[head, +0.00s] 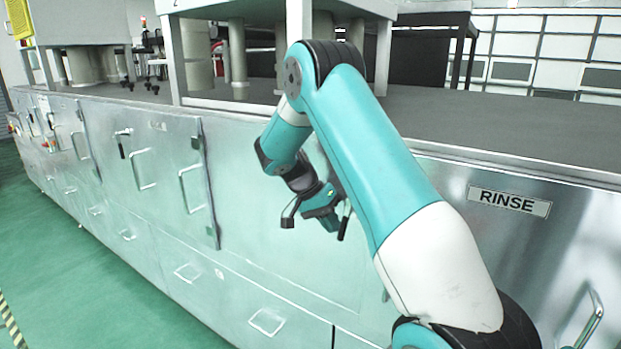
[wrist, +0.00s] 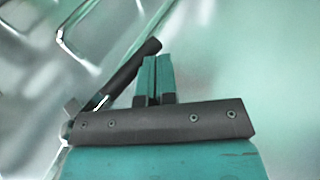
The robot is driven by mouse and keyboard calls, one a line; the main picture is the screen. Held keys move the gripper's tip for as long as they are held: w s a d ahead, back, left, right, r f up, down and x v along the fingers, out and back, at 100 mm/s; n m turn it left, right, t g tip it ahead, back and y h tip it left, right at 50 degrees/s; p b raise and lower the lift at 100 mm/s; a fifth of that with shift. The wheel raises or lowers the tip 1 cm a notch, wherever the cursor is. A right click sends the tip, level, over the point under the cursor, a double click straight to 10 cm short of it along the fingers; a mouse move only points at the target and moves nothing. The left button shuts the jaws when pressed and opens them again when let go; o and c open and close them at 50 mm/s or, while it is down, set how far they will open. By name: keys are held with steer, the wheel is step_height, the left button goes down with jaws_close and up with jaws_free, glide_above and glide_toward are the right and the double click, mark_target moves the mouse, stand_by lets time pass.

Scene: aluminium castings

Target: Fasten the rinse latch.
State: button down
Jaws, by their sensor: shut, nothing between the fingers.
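The rinse latch shows in the head view as a black lever (head: 344,224) on the metal front, pointing steeply down. In the wrist view its black grip (wrist: 132,69) runs slantwise up to the right, close beside my fingers. My gripper (head: 324,212) is just left of the lever in the head view. In the wrist view its two teal fingertips (wrist: 151,75) are together with nothing between them. I cannot tell whether they touch the lever. The lever's mount is largely hidden by my arm in the head view.
A RINSE sign (head: 508,202) is on the panel at right, above a bar handle (head: 590,318). Left along the metal cabinet are another black-gripped latch (head: 122,146) and several bar handles (head: 191,187). The grey top (head: 500,120) lies behind my arm. Green floor (head: 70,280) is open at left.

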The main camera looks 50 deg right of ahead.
steer(key=shift+s+d+f+g+p, duration=0.1)
steer(key=shift+s+f+g+p, duration=0.3)
steer(key=shift+s+g+p, duration=0.3)
steer(key=shift+s, duration=0.1)
